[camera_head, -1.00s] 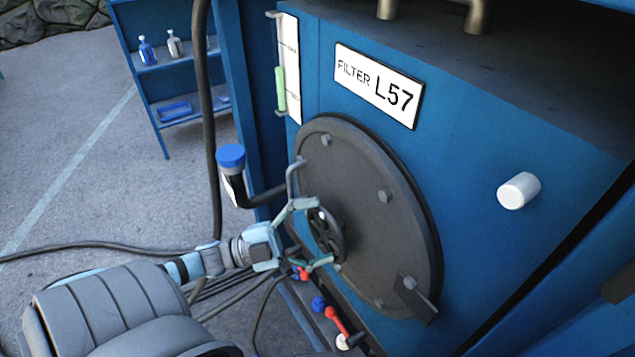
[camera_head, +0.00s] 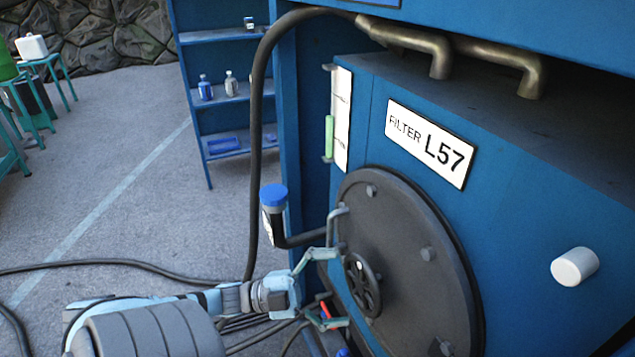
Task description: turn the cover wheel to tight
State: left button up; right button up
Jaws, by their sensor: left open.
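The dark round cover (camera_head: 400,260) is on the front of the blue filter housing, under a white plate reading FILTER L57. Its small dark spoked cover wheel (camera_head: 362,285) stands out from the cover's left part. My left gripper (camera_head: 341,287) is open just left of the wheel. One finger is level with the wheel's upper side, the other with its lower side. The wheel appears clear of the fingertips, though the exact gap is hard to tell. No tight mark is readable on the wheel. My right gripper is out of view.
A bent handle (camera_head: 335,226) and a blue-capped black pipe (camera_head: 274,205) are close above my left gripper. A white knob (camera_head: 574,266) sticks out at right. Cables lie on the floor. A blue shelf (camera_head: 222,90) stands behind; open floor lies left.

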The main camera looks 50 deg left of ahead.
pick_arm(q)
jog(key=v, duration=0.9)
jog(key=shift+a, duration=0.1)
jog(key=shift+c, duration=0.4)
